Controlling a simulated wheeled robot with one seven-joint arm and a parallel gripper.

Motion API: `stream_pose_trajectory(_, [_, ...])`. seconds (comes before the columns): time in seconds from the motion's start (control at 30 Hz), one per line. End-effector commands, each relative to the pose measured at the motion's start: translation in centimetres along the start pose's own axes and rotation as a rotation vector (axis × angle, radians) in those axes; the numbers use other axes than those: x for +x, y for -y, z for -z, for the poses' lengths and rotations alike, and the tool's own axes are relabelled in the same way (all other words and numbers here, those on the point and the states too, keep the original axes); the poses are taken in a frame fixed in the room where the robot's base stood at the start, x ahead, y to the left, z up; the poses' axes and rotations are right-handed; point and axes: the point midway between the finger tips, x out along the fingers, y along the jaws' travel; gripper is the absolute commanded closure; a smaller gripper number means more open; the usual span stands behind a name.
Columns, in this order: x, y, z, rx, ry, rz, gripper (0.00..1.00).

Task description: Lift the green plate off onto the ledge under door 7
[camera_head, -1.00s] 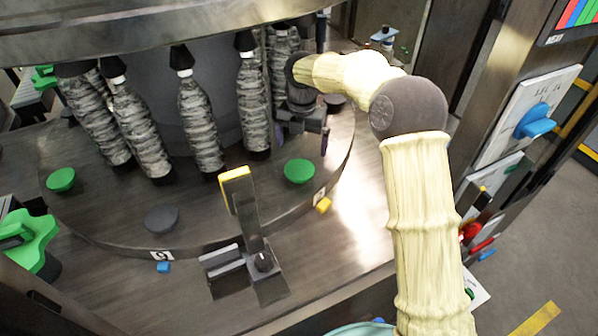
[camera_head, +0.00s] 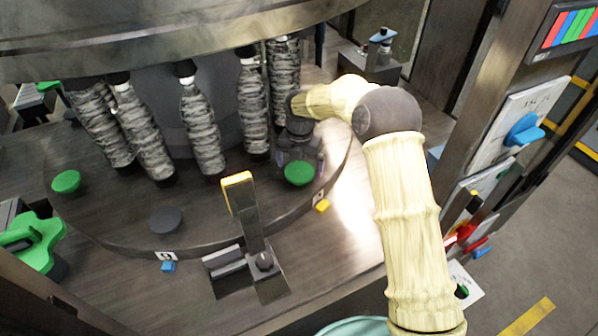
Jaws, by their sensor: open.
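A green plate (camera_head: 299,174) sits near the right rim of the round dark platform (camera_head: 110,225). Another green plate (camera_head: 66,181) sits at its left rim. My gripper (camera_head: 301,158) is open, low over the platform right at the right-hand green plate. Its fingers are faint against the dark background, and I cannot tell whether they touch the plate. A tag on the rim (camera_head: 166,255) bears a mark too small to read surely. I cannot make out which door is 7 or the ledge under it.
A dark round plate (camera_head: 165,220) lies at the front. A yellow-topped post (camera_head: 243,205) rises before the platform. A panel with a blue handle (camera_head: 523,130) stands at right.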

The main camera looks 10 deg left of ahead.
Motion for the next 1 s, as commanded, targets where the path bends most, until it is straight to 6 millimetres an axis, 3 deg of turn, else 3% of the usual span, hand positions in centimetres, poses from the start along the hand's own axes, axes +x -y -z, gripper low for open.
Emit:
stream_pose_trajectory(0.33, [3.7, -0.3, -0.5, 0.000, -0.001, -0.001, 0.00])
stream_pose_trajectory(0.87, [3.8, -0.4, -0.5, 0.000, 0.000, -0.002, 0.00])
stream_pose_trajectory(1.0, [3.8, -0.4, -0.5, 0.000, 0.000, -0.002, 0.28])
